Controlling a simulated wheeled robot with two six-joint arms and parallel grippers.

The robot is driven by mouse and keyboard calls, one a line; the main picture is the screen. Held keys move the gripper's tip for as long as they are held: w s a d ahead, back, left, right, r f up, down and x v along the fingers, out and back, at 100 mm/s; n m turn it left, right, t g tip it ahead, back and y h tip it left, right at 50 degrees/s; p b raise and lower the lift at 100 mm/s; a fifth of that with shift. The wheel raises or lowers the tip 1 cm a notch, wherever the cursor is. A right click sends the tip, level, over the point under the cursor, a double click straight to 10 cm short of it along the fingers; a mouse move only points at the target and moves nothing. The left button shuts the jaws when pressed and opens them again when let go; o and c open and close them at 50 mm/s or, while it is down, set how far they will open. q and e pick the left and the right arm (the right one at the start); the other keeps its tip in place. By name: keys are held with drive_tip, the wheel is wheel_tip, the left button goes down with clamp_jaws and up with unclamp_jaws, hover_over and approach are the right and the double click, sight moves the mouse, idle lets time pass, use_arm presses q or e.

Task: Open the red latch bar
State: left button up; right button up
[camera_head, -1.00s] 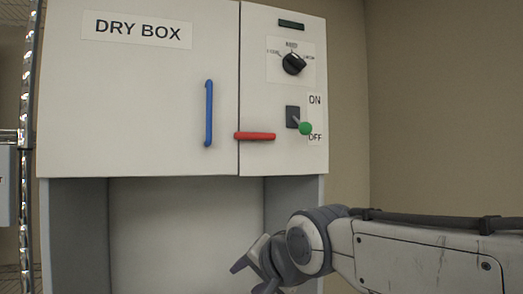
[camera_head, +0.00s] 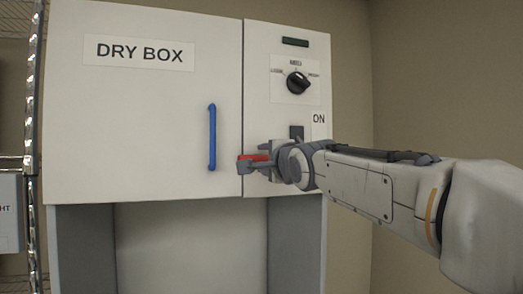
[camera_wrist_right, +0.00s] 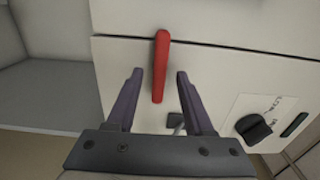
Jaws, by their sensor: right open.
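The red latch bar (camera_head: 256,158) lies level across the seam between the door and the control panel of the dry box. My right gripper (camera_head: 254,163) is at the bar in the head view and hides part of it. In the right wrist view the red bar (camera_wrist_right: 160,66) reaches in between the tips of the two open fingers (camera_wrist_right: 158,78), with a gap on each side. The bar appears nearer the left finger. My left gripper is not in view.
The dry box door (camera_head: 140,130) has a blue vertical handle (camera_head: 212,137) left of the bar. A black knob (camera_head: 298,82) and a switch plate (camera_head: 297,131) are on the panel. My right arm hides the switch's lever. A wire rack (camera_head: 33,100) stands at the left.

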drive_tip(key=shift+w+a, duration=0.2)
drive_tip(key=shift+w, duration=0.5)
clamp_jaws()
